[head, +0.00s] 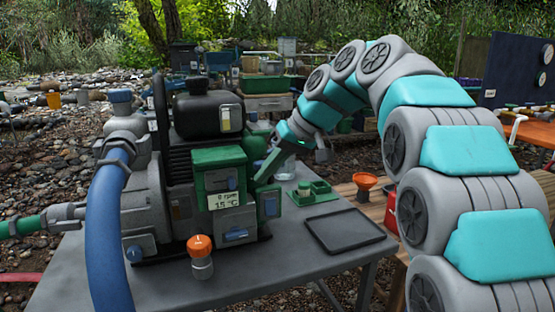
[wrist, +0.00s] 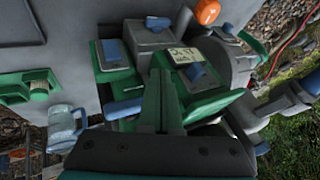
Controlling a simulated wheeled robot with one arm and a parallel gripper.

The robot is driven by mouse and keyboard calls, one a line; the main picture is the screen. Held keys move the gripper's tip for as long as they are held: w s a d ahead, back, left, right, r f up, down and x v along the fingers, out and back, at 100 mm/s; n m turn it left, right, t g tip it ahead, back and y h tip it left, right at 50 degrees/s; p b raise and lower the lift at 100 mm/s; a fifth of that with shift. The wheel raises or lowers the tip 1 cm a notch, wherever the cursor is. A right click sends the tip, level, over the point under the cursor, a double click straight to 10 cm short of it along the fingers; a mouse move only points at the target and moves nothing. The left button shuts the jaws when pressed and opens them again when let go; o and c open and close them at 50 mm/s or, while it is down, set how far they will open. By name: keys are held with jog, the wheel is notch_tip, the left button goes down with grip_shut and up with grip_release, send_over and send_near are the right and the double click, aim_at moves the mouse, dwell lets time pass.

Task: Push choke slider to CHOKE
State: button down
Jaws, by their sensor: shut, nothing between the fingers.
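The engine pump (head: 205,130) stands on a grey table, with a green box on its front whose display reads 0 rpm and 15 °C. Blue controls show on the engine: one on the grey housing low in front (head: 236,235) and one on a green panel at its right side (head: 270,207). The wrist view shows the green panel's blue control (wrist: 113,50) too. I cannot read which one is the choke slider, or its marks. My gripper (head: 259,181) is shut and empty, pointing down-left beside the green box, above the side panel. Contact is unclear; its fingers (wrist: 163,78) partly hide the engine.
An orange-topped knob (head: 200,247) rises at the table's front. A black tray (head: 344,231) and a green tray (head: 314,192) with small parts lie to the right. A blue hose (head: 106,235) runs down at left. A clear jug (wrist: 63,125) stands near my gripper.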

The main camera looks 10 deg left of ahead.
jog(key=shift+s+a, duration=0.55)
jog(key=shift+a, duration=0.3)
jog(key=shift+s+a, duration=0.5)
jog(key=shift+a, duration=0.35)
jog(key=s+a, duration=0.2)
jog(key=a, duration=0.1)
jog(key=shift+s+a+p, duration=0.15)
jog(key=shift+a+p, duration=0.15)
jog(key=shift+p, duration=0.05)
jog(key=shift+w+d, duration=0.25)
jog(key=shift+d, duration=0.1)
send_near(229, 180)
jog(key=d, duration=0.1)
jog(key=w+d, duration=0.1)
jog(key=d, duration=0.1)
jog(key=shift+w+d+r, duration=0.25)
jog(key=shift+w+r, duration=0.05)
jog(key=shift+r, duration=0.1)
